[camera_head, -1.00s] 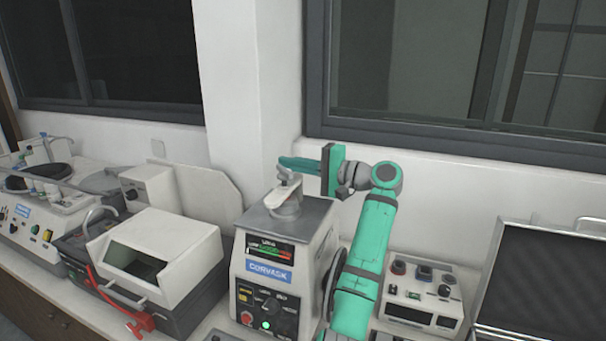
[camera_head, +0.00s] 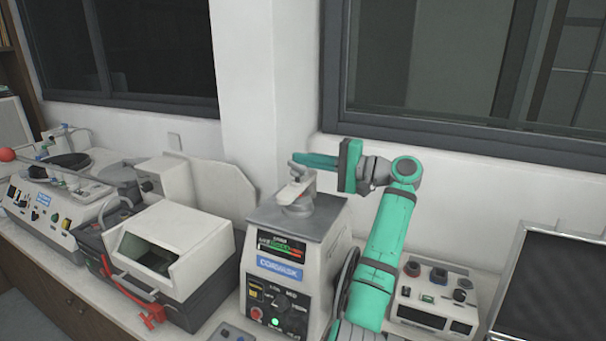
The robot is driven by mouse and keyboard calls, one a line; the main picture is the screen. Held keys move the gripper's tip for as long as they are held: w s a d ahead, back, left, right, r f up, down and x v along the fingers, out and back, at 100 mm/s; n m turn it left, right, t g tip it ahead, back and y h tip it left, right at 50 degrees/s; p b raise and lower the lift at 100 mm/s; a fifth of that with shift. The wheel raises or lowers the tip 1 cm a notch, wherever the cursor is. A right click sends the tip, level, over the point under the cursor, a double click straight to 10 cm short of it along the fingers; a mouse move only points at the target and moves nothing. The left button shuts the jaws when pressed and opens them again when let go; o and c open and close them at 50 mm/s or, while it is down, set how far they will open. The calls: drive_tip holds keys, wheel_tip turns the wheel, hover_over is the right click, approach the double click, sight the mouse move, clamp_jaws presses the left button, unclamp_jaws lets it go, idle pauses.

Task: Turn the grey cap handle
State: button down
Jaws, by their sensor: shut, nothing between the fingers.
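The grey cap handle (camera_head: 297,188) sits on top of the mounting press (camera_head: 296,240), a pale box with a dark top plate, a blue label and a knob panel. My gripper (camera_head: 297,160) is shut and empty. Its green fingers reach left from the wrist, above and behind the cap handle. The fingertips end close to the handle's upper end; I cannot tell whether they touch it. My green arm rises at the right of the press and hides part of its right side.
A pale machine with a hooded opening and a red lever (camera_head: 152,316) stands left of the press. A control box with knobs (camera_head: 437,297) stands right of my arm. A dark panel in a light frame (camera_head: 548,290) is at far right. The wall and window are close behind.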

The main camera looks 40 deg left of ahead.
drive_tip(key=shift+s+a+n+g, duration=0.3)
drive_tip(key=shift+a+g, duration=0.1)
drive_tip(key=shift+a, duration=0.2)
drive_tip(key=shift+w+d, duration=0.3)
drive_tip(key=shift+d, duration=0.05)
drive_tip(key=shift+s+a, duration=0.15)
drive_tip(key=shift+s, duration=0.05)
drive_tip(key=shift+w+d, duration=0.1)
drive_tip(key=shift+d, duration=0.15)
drive_tip(key=shift+a, duration=0.2)
